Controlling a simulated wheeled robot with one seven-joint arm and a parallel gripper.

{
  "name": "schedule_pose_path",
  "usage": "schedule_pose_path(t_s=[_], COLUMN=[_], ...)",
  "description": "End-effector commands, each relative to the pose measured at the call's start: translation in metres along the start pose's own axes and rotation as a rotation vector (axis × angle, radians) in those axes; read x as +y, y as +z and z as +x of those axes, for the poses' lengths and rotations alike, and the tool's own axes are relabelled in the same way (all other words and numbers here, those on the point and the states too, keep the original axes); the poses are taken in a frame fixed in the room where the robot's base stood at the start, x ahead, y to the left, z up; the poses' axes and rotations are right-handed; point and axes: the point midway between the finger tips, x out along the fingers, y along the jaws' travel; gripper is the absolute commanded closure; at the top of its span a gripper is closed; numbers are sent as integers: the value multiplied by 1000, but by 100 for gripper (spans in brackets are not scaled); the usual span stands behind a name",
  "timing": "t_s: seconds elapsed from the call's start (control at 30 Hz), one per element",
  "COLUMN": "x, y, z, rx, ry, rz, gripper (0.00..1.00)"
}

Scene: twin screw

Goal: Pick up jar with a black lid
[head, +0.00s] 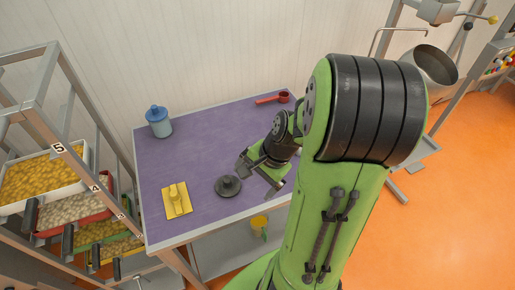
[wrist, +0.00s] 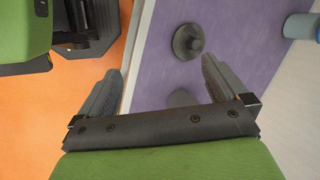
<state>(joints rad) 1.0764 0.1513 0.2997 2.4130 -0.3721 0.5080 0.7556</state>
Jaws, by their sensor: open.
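A dark lid with a round knob (head: 228,186) lies on the purple table; it also shows in the wrist view (wrist: 188,41). It looks flat, and I see no jar body under it. A grey cylinder (wrist: 182,97) stands on the table, partly behind the right finger in the wrist view; its top is not clear, and my gripper hides it in the head view. My gripper (head: 258,176) is open and empty above the table, right of the dark lid, with fingers apart in the wrist view (wrist: 160,75).
The purple table (head: 205,140) has a yellow sponge-like block with a handle (head: 177,199) at front left and a red scoop (head: 273,99) at the back. A rack with filled trays (head: 45,175) stands left. A yellow cup (head: 259,225) is below the table.

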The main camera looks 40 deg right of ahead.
Motion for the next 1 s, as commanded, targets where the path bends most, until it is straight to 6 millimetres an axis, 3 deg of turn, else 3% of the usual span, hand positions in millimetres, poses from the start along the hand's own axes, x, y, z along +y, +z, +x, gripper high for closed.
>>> schedule_pose_path(t_s=[0.03,0.1,0.2,0.3,0.4,0.57,1.0], x=[12,22,36,53,68,74,3], y=[-20,-44,-80,-116,-142,-158,-176], z=[16,31,41,39,29,24,86], rx=[-54,-127,-240,-351,-441,-495,-493], ry=[-55,-162,-357,-570,-741,-843,-837], rz=[181,438,809,1135,1352,1464,1461], gripper=[0,0,0,0,0,0,0])
